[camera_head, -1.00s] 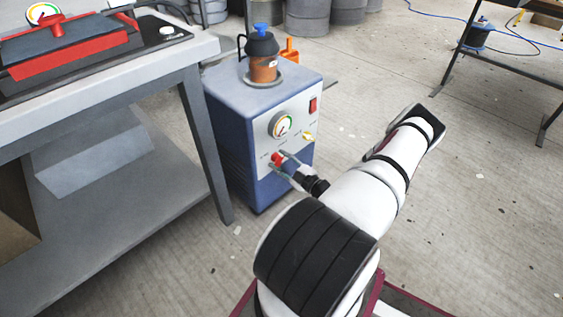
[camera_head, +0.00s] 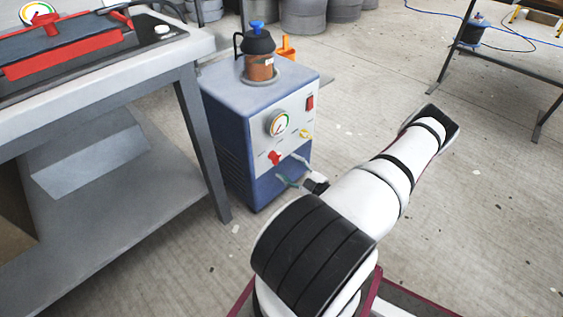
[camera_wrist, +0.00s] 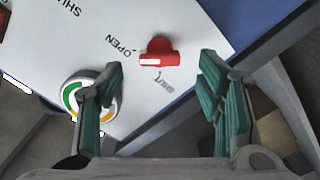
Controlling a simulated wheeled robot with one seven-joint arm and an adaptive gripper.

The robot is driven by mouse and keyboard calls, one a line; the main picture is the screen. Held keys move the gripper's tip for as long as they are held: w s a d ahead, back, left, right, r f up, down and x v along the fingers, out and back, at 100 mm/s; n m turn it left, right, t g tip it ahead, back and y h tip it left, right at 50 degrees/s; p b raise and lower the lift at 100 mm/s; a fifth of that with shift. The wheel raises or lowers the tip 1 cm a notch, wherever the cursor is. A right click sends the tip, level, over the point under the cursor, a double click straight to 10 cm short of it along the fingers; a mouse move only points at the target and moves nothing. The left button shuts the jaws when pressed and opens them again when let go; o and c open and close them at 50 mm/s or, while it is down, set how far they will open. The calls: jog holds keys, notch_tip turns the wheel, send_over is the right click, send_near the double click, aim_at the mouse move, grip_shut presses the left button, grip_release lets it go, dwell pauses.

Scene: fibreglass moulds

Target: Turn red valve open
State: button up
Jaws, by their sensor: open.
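The red valve (camera_head: 274,157) sits on the white front panel of the blue machine (camera_head: 228,150). In the wrist view the valve (camera_wrist: 160,48) has a white mark at its lower left edge. The printed word OPEN lies to its left and SHUT just below it. My gripper (camera_head: 292,180) is in front of the panel, to the lower right of the valve and apart from it. In the wrist view my gripper (camera_wrist: 160,75) is open and empty, with its green-padded fingers on either side below the valve.
A round gauge (camera_head: 279,123), a red switch (camera_head: 310,102) and a yellow knob (camera_head: 305,134) are on the same panel. A pot (camera_head: 260,67) stands on the machine. A grey workbench (camera_head: 190,45) stands close at left.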

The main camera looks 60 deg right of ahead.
jog(key=v, duration=0.6)
jog(key=shift+s, duration=0.2)
